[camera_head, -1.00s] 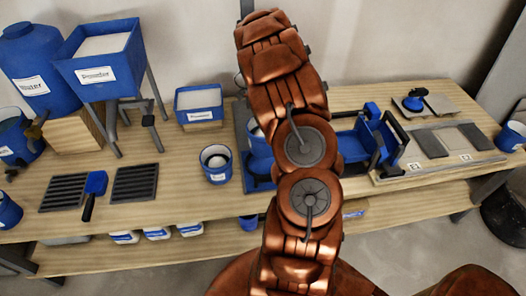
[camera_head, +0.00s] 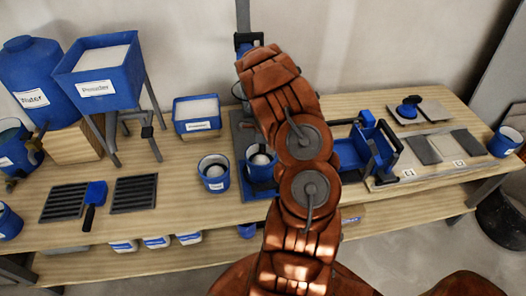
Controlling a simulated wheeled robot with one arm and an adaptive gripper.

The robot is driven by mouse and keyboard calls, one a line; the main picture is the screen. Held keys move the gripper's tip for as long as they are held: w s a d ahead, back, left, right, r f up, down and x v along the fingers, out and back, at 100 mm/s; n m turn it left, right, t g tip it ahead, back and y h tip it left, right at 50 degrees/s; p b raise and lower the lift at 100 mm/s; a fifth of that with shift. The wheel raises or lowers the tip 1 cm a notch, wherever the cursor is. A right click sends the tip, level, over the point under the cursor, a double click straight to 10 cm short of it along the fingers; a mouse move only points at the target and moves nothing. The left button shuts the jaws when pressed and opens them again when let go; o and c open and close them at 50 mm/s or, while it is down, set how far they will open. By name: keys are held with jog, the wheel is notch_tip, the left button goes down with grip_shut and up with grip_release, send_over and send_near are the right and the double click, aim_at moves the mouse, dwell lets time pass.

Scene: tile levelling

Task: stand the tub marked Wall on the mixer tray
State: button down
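Blue tubs with white labels stand about the bench, and I cannot read which is marked Wall. One tub (camera_head: 214,173) stands upright on the bench, left of the mixer, with pale contents. Another tub (camera_head: 260,167) stands on the dark mixer tray (camera_head: 238,132), partly behind my arm. The mixer's blue upper part (camera_head: 246,40) shows above my arm. My copper arm crosses the middle of the view and covers part of the mixer. My gripper is hidden behind it, so its hold cannot be seen.
A water tank (camera_head: 38,80), a powder hopper (camera_head: 100,78) and a powder box (camera_head: 197,115) stand at the left. A blue brush (camera_head: 94,200) lies between dark grates. A blue device (camera_head: 372,145) and tile boards (camera_head: 435,160) are at the right, with another tub (camera_head: 505,141).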

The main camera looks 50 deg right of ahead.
jog(key=c, duration=1.9)
grip_release()
jog(key=shift+f, duration=0.15)
jog(key=o, duration=0.6)
notch_tip(320, 180, up, 11)
jog(key=b, duration=0.3)
jog(key=s+a+r+n, duration=0.3)
jog(key=a+r+n, duration=0.5)
jog(key=a+r, duration=0.35)
jog(key=s+a+r+n+g, duration=0.1)
jog(key=s+a+r+n, duration=0.2)
jog(key=s+a+n, duration=0.55)
jog(key=s+a+r+n, duration=0.2)
jog(key=s+a+n, duration=0.25)
jog(key=a, duration=0.65)
jog(key=s+a+n, duration=0.2)
jog(key=s+n, duration=0.1)
jog(key=s+a+n, duration=0.2)
jog(key=s+n, duration=0.1)
jog(key=s+a+n, duration=0.1)
jog(key=s+n, duration=0.2)
jog(key=s, duration=0.1)
jog(key=shift+s+a+f+h, duration=0.1)
jog(key=shift+a+f+h, duration=0.2)
jog(key=shift+a, duration=0.1)
